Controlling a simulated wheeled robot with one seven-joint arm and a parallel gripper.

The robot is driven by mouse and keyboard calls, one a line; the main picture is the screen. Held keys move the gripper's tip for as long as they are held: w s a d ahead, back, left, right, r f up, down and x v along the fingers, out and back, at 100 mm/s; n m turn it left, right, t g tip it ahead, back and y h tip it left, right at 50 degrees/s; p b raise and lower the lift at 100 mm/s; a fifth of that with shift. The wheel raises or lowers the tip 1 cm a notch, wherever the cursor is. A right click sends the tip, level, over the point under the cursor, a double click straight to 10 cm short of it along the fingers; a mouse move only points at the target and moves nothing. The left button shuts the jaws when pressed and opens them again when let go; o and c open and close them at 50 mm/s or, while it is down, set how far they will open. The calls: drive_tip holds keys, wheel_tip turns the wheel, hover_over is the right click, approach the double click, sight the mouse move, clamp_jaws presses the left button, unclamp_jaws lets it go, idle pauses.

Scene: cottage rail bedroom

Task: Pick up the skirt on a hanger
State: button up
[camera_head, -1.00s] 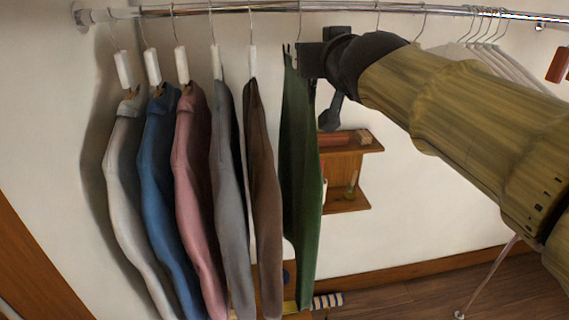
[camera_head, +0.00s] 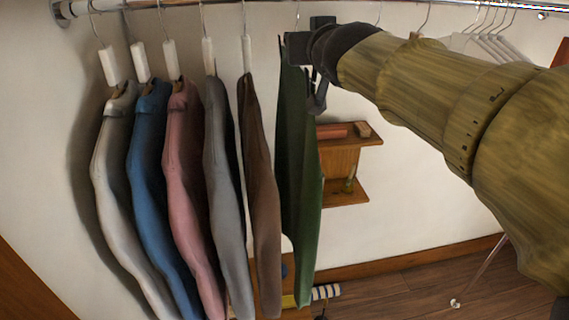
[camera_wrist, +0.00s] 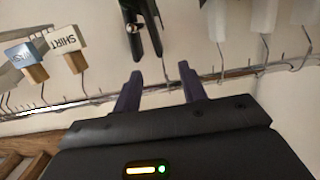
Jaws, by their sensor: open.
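The green garment (camera_head: 299,170), which I take for the skirt, hangs from the rail right of the brown garment. Its hanger hook (camera_head: 297,15) goes up to the rail. My gripper (camera_head: 297,47) is at the top of the green garment, just below the rail, and hides part of the hanger. In the wrist view my gripper (camera_wrist: 160,88) has its two dark fingers apart, with a thin hook (camera_wrist: 166,65) showing between them. A black hanger with clips (camera_wrist: 140,28) shows just beyond the fingers. I cannot tell whether the fingers touch the hanger.
The metal rail (camera_head: 170,5) runs along the top. A brown garment (camera_head: 262,190) hangs close to the left, with several others beyond it. Empty white hangers (camera_head: 490,45) hang to the right. A small wooden wall shelf (camera_head: 345,190) is behind. Tags, one reading SHIRT (camera_wrist: 66,40), show in the wrist view.

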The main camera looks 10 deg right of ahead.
drive_tip(key=w, duration=0.2)
drive_tip(key=w+f, duration=0.1)
drive_tip(key=w, duration=0.5)
drive_tip(key=shift+w+f+p, duration=0.15)
drive_tip(key=shift+p, duration=0.15)
drive_tip(key=w, duration=0.4)
drive_tip(key=w+f, duration=0.1)
drive_tip(key=w, duration=0.1)
drive_tip(key=shift+p, duration=0.35)
drive_tip(key=shift+s+r, duration=0.1)
clamp_jaws()
idle(1.0)
